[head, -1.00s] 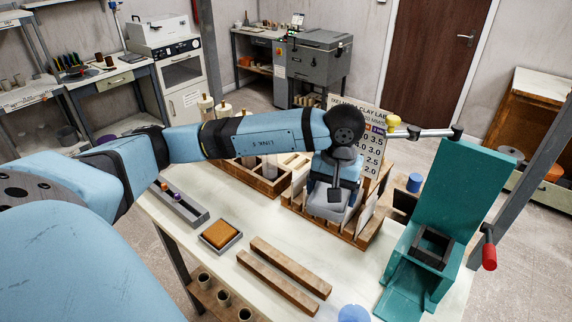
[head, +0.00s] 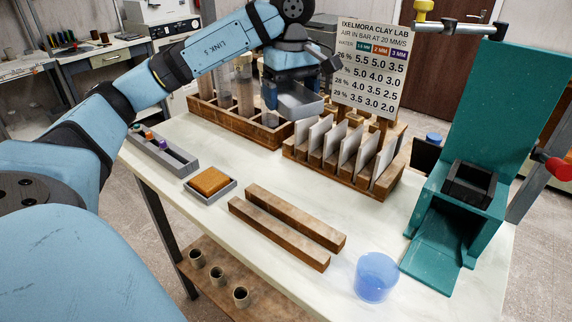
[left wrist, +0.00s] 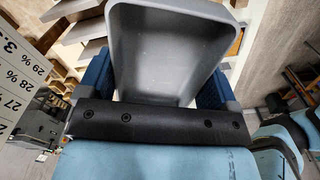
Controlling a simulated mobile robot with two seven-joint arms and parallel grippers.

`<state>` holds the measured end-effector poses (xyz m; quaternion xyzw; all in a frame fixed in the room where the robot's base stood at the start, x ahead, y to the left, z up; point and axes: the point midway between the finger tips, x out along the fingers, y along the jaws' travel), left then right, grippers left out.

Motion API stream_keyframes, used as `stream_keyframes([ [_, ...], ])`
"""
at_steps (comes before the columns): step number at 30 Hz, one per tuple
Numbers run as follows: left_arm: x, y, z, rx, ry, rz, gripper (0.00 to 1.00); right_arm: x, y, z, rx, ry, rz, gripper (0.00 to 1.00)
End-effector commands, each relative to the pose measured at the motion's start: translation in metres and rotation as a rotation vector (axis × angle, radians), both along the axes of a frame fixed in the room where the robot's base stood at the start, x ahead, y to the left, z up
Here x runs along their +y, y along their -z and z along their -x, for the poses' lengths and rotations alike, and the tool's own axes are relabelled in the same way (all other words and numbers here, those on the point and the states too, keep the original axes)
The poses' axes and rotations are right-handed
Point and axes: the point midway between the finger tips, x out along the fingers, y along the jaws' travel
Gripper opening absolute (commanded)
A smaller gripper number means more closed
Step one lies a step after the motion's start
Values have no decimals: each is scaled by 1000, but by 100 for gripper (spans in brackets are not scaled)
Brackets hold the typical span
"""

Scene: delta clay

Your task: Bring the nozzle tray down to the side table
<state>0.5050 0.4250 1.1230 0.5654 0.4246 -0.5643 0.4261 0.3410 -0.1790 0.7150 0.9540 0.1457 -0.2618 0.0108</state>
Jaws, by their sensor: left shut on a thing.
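My left gripper (head: 292,82) is shut on a plain grey tray (head: 302,103) and holds it up at the back of the worktable, in front of a wooden rack of clear tubes. In the left wrist view the grey tray (left wrist: 168,48) sits between the gripper's blue fingers, and its visible inside looks empty. A long grey nozzle holder (head: 165,155) with green, orange and purple nozzles lies at the table's left edge, away from the gripper. I cannot tell which surface is the side table. My right gripper is not in view.
The white worktable (head: 220,230) carries a slab rack (head: 345,165), a sign (head: 372,65), two wooden bars (head: 285,225), an orange block (head: 209,181), a blue cup (head: 376,277) and a teal machine (head: 490,140). A bench (head: 110,55) stands at the back left.

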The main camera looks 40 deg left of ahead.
Motion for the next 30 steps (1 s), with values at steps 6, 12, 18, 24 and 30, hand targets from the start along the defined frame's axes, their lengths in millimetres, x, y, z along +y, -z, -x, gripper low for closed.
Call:
stream_keyframes([
  [6, 0, 56, 1, 7, -1, -2, 61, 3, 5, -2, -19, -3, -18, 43],
  [12, 0, 109, 1, 6, 0, -1, 61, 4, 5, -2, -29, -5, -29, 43],
  [18, 0, 144, 0, 3, 1, -1, 61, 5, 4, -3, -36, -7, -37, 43],
  [24, 0, 157, 0, 3, 2, 0, 61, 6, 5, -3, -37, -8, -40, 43],
  [30, 0, 186, 0, 5, 1, 0, 61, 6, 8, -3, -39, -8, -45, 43],
])
